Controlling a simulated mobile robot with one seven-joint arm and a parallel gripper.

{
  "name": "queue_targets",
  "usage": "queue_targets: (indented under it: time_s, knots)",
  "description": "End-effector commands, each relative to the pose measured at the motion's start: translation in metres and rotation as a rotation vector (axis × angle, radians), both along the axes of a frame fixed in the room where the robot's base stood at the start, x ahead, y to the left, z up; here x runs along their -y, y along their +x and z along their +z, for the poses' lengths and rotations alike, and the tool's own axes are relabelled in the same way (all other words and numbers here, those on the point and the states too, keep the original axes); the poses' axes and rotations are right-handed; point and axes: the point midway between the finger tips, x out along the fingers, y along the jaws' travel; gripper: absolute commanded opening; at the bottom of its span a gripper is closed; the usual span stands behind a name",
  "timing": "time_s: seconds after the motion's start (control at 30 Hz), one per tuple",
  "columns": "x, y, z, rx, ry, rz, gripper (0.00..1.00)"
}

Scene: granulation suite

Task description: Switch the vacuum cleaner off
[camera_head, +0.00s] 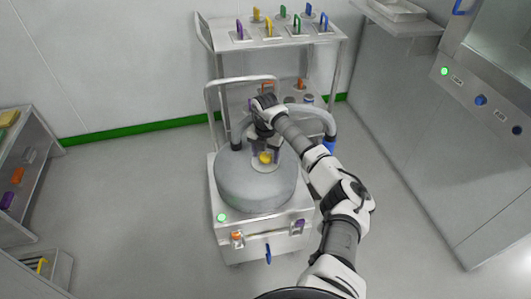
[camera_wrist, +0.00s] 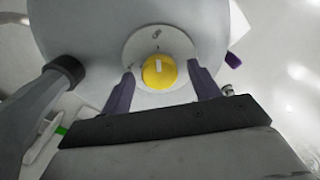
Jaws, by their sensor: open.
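The vacuum cleaner (camera_head: 243,190) is a grey drum on a white wheeled body. A round yellow knob (camera_head: 265,157) sits on a pale disc on top of the drum. In the wrist view the yellow knob (camera_wrist: 159,72) has a white pointer line aimed up the picture, towards small marks on the pale disc (camera_wrist: 158,40). A green lamp (camera_head: 221,217) glows on the body's front left. My gripper (camera_head: 265,151) is over the knob. In the wrist view its dark purple fingers (camera_wrist: 161,74) are open, one each side of the knob, with gaps visible; contact is not evident.
Behind stands a shelf trolley (camera_head: 224,43) with several coloured handled pieces. A low shelf unit (camera_head: 30,160) is at the left, and a steel cabinet (camera_head: 420,130) with a green lamp and knobs at the right. Floor is clear around the vacuum.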

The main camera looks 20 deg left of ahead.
Motion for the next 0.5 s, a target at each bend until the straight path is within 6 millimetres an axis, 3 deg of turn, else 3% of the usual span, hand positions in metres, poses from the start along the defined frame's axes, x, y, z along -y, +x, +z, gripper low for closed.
queue_targets:
  time_s: [0.1,0.4,0.5]
  knots:
    - [0.0,0.0,0.0002,0.0,0.0,0.0,0.59]
    - [0.0001,0.0001,0.0005,0.0,0.0,0.0,0.19]
    - [0.0002,0.0002,0.0006,0.0,0.0,0.001,0.17]
